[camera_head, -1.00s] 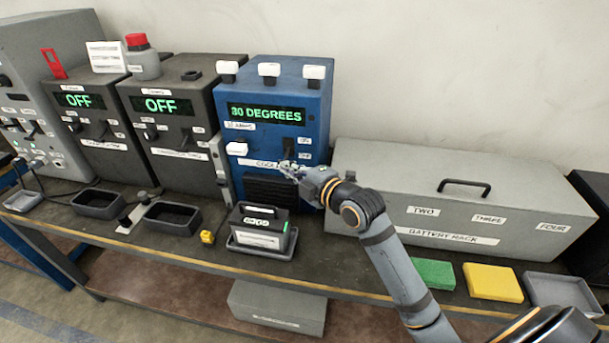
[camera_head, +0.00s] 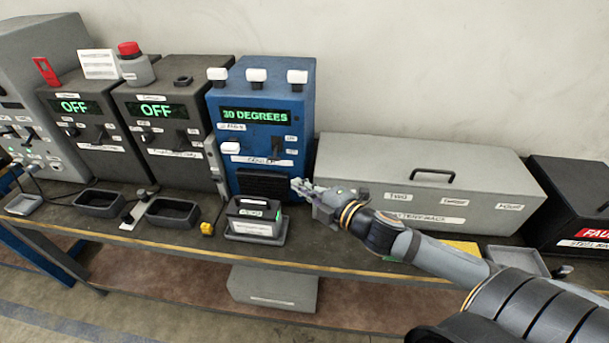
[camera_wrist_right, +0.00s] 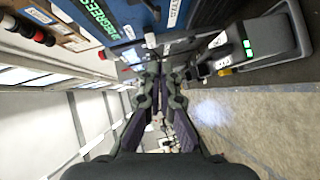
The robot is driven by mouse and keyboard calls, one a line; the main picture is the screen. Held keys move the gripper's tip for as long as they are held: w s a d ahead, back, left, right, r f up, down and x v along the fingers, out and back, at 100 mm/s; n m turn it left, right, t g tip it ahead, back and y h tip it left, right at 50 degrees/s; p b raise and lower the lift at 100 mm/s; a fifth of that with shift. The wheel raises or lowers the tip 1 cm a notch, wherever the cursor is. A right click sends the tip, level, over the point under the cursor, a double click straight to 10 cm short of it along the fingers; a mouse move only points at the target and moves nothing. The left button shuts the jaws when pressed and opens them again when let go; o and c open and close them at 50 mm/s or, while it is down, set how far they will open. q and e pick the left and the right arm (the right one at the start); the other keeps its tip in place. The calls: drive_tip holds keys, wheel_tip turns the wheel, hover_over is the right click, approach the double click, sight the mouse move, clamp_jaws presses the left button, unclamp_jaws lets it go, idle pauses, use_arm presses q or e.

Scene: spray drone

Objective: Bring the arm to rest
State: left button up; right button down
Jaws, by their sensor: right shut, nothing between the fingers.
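My right arm comes in from the lower right in the head view, in front of the battery rack. My right gripper (camera_head: 303,190) is shut and empty, just right of the small black battery unit and in front of the blue machine's lower right corner. It also shows in the right wrist view (camera_wrist_right: 160,68), with its fingers together pointing away. The blue machine (camera_head: 265,150) reads "30 DEGREES" on its screen. The black battery unit (camera_head: 254,217) sits in a shallow tray. My left gripper is not in view.
The grey battery rack (camera_head: 420,170) stands behind my arm. A black box (camera_head: 570,190) with a red label is at the right. Two dark machines reading "OFF" (camera_head: 165,125) stand left of the blue one. Empty trays (camera_head: 172,213) line the bench front. A grey box (camera_head: 275,290) sits below.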

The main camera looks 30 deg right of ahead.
drive_tip(key=shift+s+p, duration=0.35)
drive_tip(key=shift+s, duration=0.2)
